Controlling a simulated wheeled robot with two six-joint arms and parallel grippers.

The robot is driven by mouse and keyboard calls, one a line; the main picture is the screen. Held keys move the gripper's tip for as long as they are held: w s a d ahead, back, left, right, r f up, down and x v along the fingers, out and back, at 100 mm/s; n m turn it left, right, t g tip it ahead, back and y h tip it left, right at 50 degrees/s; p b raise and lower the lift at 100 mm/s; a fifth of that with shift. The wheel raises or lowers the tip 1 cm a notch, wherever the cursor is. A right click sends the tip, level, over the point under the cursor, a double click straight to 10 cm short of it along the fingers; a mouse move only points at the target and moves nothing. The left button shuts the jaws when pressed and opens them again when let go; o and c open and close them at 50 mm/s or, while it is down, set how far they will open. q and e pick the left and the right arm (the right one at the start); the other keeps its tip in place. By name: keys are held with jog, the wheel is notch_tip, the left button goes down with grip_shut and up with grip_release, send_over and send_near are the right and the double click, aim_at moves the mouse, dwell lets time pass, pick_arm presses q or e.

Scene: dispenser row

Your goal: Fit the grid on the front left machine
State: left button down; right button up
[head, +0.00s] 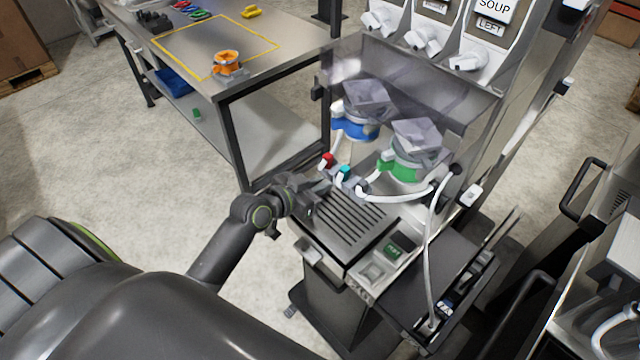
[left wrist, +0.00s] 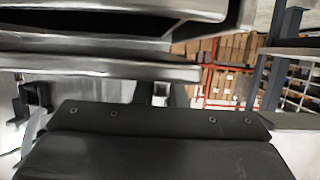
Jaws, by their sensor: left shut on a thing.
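The grid (head: 352,222), a slatted metal plate with dark slots, lies at the front of the machine (head: 338,259), below the blue and green dispensers, in the head view. Whether it sits flush or slightly raised I cannot tell. My left gripper (head: 311,204) is at the grid's left edge, shut on it; the fingers are small and partly hidden. In the left wrist view, dark gripper housing fills the bottom and blurred metal edges cross the top; the grip itself does not show clearly. My right gripper is in neither view.
Red and teal taps (head: 328,160) and a white hose (head: 400,196) are close behind the grid. A green button (head: 393,250) is at its front right. A steel table (head: 275,60) with an orange-collared part (head: 227,63) stands behind left. Floor left is clear.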

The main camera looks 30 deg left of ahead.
pick_arm(q)
jog(key=shift+f+b, duration=0.7)
jog(key=shift+f, duration=0.05)
jog(key=c, duration=1.4)
grip_release()
jog(key=shift+s+a, duration=0.1)
jog(key=shift+s, duration=0.05)
jog(key=v, duration=1.7)
jog(key=shift+b, duration=0.45)
